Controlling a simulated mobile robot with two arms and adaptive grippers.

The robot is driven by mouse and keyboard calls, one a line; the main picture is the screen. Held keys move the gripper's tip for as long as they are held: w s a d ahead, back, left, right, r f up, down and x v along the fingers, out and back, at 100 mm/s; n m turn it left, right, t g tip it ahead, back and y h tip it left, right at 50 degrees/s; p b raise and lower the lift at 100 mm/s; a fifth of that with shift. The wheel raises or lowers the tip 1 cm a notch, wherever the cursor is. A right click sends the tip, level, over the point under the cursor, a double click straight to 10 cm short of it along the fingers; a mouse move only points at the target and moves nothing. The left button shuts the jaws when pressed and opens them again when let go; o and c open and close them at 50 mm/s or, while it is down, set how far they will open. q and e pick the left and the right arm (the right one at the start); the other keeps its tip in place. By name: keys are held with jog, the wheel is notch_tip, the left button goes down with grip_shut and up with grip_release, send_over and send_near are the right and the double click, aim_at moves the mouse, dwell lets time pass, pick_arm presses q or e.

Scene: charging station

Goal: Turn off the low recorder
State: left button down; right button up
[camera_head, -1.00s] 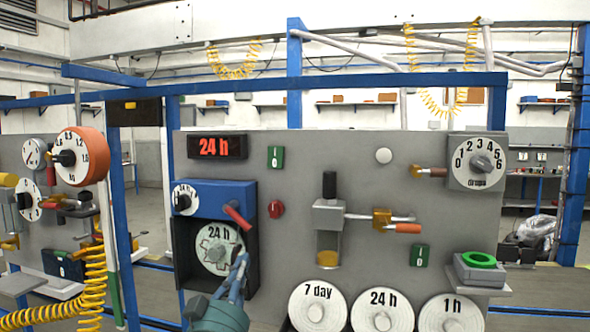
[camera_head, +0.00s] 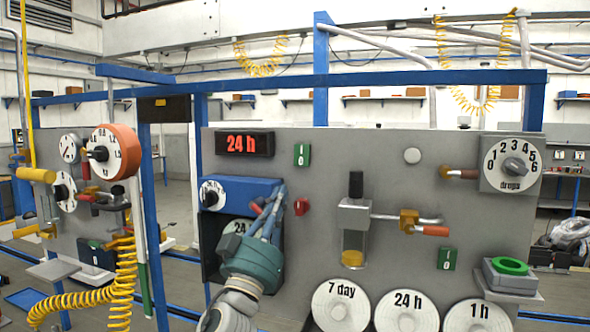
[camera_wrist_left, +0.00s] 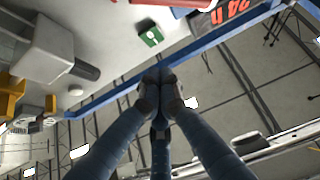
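The gripper's fingertips are in front of the lever's area; contact cannot be told. In the left wrist view the fingertips (camera_wrist_left: 160,86) come together with nothing visible between them. Green I/O switches sit above right of the recorder (camera_head: 302,155) and lower right on the panel (camera_head: 447,259). My right gripper is not in view.
A red knob (camera_head: 302,206) is right of the recorder. A clear cylinder with an orange-handled valve (camera_head: 431,231) stands further right. Spare chart discs (camera_head: 340,306) line the panel's lower edge. A yellow coiled hose (camera_head: 124,290) hangs at the left.

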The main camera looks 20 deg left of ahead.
aim_at(301, 158)
pick_arm(q)
jog(key=shift+w+d+r+p, duration=0.2)
jog(key=shift+w+r, duration=0.45)
jog(key=shift+w, duration=1.05)
jog(key=shift+w+a+r+p, duration=0.1)
jog(key=shift+w+r+p, duration=0.4)
jog(key=shift+w, duration=1.2)
jog(key=shift+w+d+r+p, duration=0.15)
jog(key=shift+w+r, duration=0.65)
jog(key=shift+w, duration=0.9)
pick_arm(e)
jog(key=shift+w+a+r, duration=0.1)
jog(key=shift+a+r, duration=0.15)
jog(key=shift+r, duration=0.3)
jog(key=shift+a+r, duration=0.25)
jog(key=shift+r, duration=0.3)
pick_arm(q)
jog(key=shift+s+r, duration=0.1)
jog(key=shift+s, duration=0.1)
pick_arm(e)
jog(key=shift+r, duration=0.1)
